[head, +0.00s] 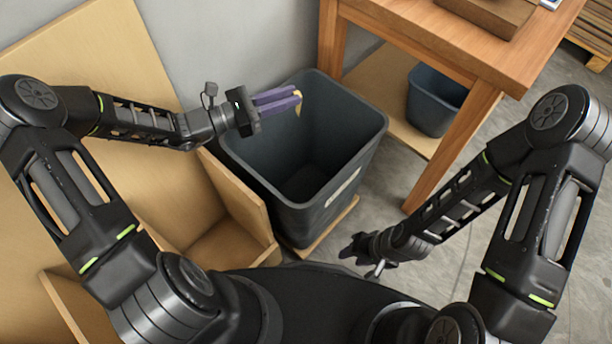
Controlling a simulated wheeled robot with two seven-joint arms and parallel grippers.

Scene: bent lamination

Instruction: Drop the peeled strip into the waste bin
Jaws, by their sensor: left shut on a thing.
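My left gripper (279,101) has purple fingers and reaches in from the left over the mouth of the dark waste bin (373,135). It is shut on a small yellowish strip (298,103), which shows at the fingertips and hangs slightly below them. Most of the strip is hidden or too small to make out. The strip is above the bin's opening, near its back left side. The bin stands upright and its inside looks dark and empty. My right gripper (352,249) is low at the bin's front right; its finger opening cannot be made out.
A wooden table (455,45) stands at the back right, with a smaller dark bin (432,102) on its lower shelf. Plywood panels (75,55) and an open wooden box (225,245) are to the left. Bare concrete floor (540,110) lies to the right.

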